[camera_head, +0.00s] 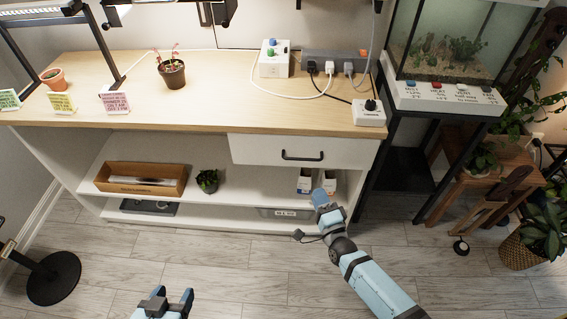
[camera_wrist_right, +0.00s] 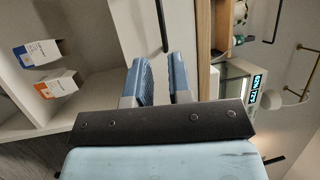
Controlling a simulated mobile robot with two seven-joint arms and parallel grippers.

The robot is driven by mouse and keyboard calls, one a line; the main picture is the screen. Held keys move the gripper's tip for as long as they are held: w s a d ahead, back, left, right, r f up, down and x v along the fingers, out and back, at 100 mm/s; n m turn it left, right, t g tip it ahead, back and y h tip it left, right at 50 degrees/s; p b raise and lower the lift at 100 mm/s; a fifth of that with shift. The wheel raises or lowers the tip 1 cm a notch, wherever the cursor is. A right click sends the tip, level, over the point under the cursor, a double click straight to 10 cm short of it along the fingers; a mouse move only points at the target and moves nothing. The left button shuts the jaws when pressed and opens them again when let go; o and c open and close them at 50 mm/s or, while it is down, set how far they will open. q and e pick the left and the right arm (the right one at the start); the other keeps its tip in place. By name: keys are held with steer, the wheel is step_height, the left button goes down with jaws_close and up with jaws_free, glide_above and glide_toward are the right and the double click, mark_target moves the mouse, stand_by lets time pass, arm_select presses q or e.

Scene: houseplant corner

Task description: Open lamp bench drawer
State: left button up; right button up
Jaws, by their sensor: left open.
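The lamp bench has a white drawer (camera_head: 270,150) under its wooden top at the right end, and it looks shut. Its black bar handle (camera_head: 302,156) is on the drawer front. My right gripper (camera_head: 321,196) is below and slightly right of the handle, apart from it. In the right wrist view, my right gripper (camera_wrist_right: 160,78) is open and empty, and the handle (camera_wrist_right: 162,25) lies ahead, roughly in line with the gap between the fingers. My left gripper (camera_head: 172,294) is open and empty, low in front of the bench over the floor.
Small boxes (camera_head: 304,181) stand on the shelf beneath the drawer, close to my right gripper. A wooden box (camera_head: 141,179) and small plant (camera_head: 208,181) are further left. The aquarium stand (camera_head: 408,168) is right of the bench. Floor in front is mostly clear.

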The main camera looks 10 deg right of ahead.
mark_target(303, 159)
steer(key=b+x, duration=0.1)
steer(key=x, duration=1.2)
steer(key=shift+w+d, duration=0.1)
steer(key=shift+w, duration=0.1)
steer(key=shift+r, duration=0.1)
steer(key=shift+c, duration=0.3)
jaws_close()
